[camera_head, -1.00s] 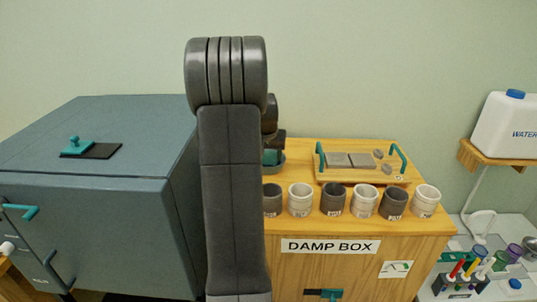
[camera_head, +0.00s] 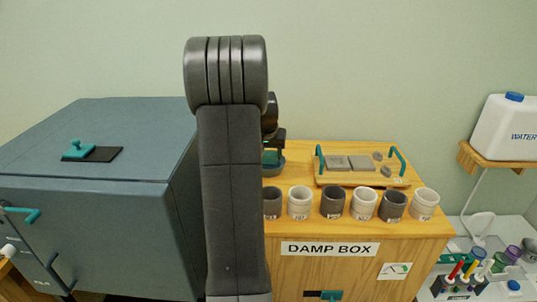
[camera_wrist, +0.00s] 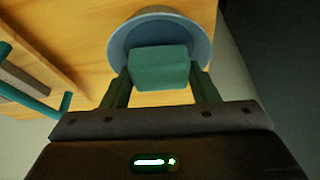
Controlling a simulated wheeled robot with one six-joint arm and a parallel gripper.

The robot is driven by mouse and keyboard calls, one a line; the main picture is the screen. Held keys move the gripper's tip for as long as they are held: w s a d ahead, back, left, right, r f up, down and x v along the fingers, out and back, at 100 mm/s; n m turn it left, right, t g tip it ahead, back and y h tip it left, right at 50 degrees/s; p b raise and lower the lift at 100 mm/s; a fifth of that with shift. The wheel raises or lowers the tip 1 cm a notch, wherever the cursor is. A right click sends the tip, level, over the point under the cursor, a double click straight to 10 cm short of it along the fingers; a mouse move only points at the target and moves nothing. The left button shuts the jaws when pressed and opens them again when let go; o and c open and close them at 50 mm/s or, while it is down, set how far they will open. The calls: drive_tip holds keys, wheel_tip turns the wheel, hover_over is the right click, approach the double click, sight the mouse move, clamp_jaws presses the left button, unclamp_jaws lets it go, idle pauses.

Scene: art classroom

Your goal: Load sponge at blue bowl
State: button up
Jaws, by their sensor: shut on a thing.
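In the wrist view my gripper (camera_wrist: 158,92) is shut on a teal block-shaped sponge (camera_wrist: 158,66). The sponge is over the blue bowl (camera_wrist: 120,45), whose rim shows around its far side and both sides. I cannot tell whether the sponge touches the bowl's floor. In the head view the bowl (camera_head: 273,170) stands on the wooden damp box top, partly hidden behind my arm, with the sponge (camera_head: 270,157) at its mouth. My gripper (camera_head: 274,144) is mostly hidden there.
The damp box (camera_head: 330,247) carries a row of grey and white cups (camera_head: 333,202) along its front. A wooden tray (camera_head: 360,182) with teal handles and clay pieces sits behind them. A blue-grey cabinet (camera_head: 90,215) stands left. A water container (camera_head: 505,125) is on a shelf at right.

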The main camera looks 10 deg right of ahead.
drive_tip(key=shift+r+p, duration=1.65)
drive_tip(key=shift+r, duration=1.05)
